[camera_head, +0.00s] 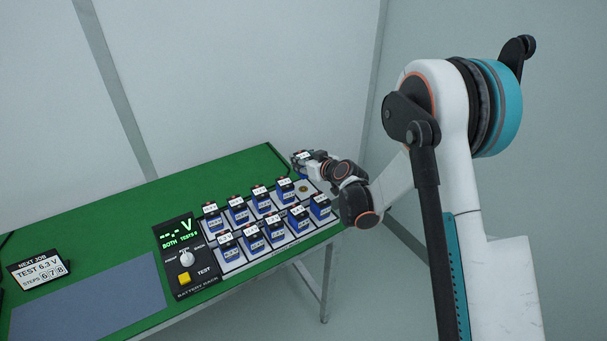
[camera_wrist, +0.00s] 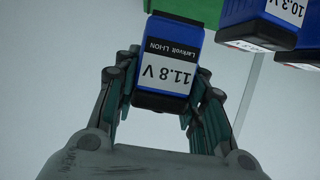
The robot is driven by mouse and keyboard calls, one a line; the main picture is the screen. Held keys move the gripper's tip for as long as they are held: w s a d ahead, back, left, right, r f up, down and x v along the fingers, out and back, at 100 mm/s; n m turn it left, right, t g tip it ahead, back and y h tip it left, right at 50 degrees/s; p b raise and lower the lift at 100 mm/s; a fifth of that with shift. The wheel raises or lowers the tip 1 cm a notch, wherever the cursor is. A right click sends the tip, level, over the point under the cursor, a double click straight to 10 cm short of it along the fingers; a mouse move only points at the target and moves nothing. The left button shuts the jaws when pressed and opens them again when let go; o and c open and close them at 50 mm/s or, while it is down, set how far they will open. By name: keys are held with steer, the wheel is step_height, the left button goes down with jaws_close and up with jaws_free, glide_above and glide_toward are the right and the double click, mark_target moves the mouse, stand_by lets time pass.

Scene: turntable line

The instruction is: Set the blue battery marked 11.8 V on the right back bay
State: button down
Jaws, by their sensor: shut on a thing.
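The blue battery marked 11.8 V (camera_wrist: 165,75) is between the fingers of my gripper (camera_wrist: 163,92), its label upside down in the wrist view. In the head view my gripper (camera_head: 304,159) is at the far right end of the rack, shut on this battery, which shows only small there. The right back bay (camera_head: 308,191) is empty, with a round gold-coloured spot in it. The held battery appears above and behind this bay; its exact height is hard to tell.
Several blue batteries (camera_head: 263,202) fill the other bays in two rows, close to the empty bay. A black tester panel (camera_head: 199,270) with a knob and yellow button stands left of the rack. The green table (camera_head: 130,216) is clear behind; a sign (camera_head: 39,271) stands far left.

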steer(key=shift+f+b, duration=0.5)
steer(key=shift+f, duration=1.8)
steer(key=shift+r, duration=0.1)
steer(key=shift+f+b, duration=0.35)
steer(key=shift+f+b, duration=0.3)
steer(key=shift+b, duration=0.05)
steer(key=c, duration=1.3)
jaws_free()
